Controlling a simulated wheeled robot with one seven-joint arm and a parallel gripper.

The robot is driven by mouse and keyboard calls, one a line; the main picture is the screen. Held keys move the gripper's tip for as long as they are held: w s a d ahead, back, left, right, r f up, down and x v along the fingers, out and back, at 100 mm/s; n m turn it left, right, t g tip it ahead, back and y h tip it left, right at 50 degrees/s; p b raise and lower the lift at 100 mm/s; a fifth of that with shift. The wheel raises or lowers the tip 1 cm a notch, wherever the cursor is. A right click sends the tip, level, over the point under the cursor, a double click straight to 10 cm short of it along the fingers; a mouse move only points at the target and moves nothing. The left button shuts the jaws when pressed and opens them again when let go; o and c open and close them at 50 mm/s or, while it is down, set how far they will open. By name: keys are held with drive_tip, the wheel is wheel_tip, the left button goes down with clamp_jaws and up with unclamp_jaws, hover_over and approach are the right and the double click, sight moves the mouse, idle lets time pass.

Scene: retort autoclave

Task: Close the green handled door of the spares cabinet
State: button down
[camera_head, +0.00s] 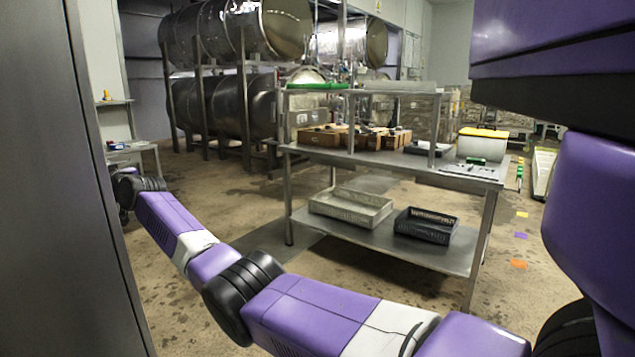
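A tall dark grey metal panel (62,200) fills the left edge of the view, close to me. It may be part of the spares cabinet, but I cannot tell whether it is the door or a side wall. No green handle shows on the part in view. My purple and white arm stretches from the lower right to the left, and its far end passes out of sight behind the panel's right edge. My gripper is hidden there, so its fingers and anything they touch cannot be seen.
A steel workbench (400,170) stands ahead, with wooden boxes on top and a pale crate (350,205) and a black crate (425,226) on its lower shelf. Large steel tanks (240,110) stand behind. Open floor (180,290) lies between panel and bench.

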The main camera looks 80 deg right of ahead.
drive_tip(key=shift+w+a, duration=0.25)
drive_tip(key=shift+a, duration=0.15)
idle(0.4)
